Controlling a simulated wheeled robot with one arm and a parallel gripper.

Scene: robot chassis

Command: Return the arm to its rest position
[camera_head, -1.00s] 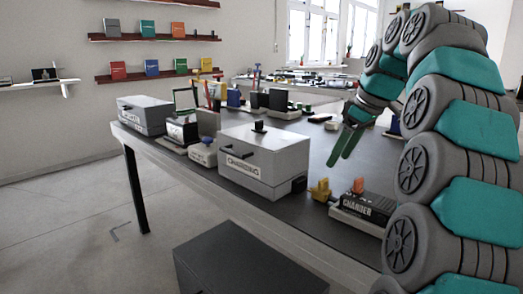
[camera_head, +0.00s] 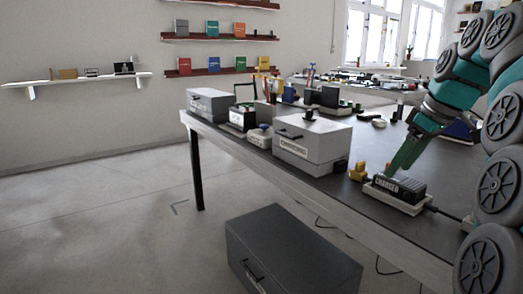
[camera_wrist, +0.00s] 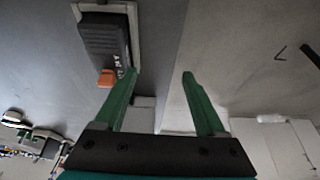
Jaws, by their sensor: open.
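My arm (camera_head: 487,120) is bent at the right side of the head view. My gripper (camera_head: 405,155) has green fingers that point down and left above the table, in front of the dark charger box (camera_head: 399,187) in the picture. In the wrist view my gripper (camera_wrist: 160,73) has its two fingers apart with nothing between them. The charger box (camera_wrist: 103,38) with an orange piece (camera_wrist: 107,78) lies beyond the left fingertip. I cannot tell how far the fingers are from it.
The dark table (camera_head: 345,195) holds a grey labelled box (camera_head: 312,145), a yellow piece (camera_head: 357,172) and another grey box (camera_head: 212,104). A dark grey cabinet (camera_head: 290,255) stands on the floor at the table's front edge. The floor (camera_head: 120,220) at left is clear.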

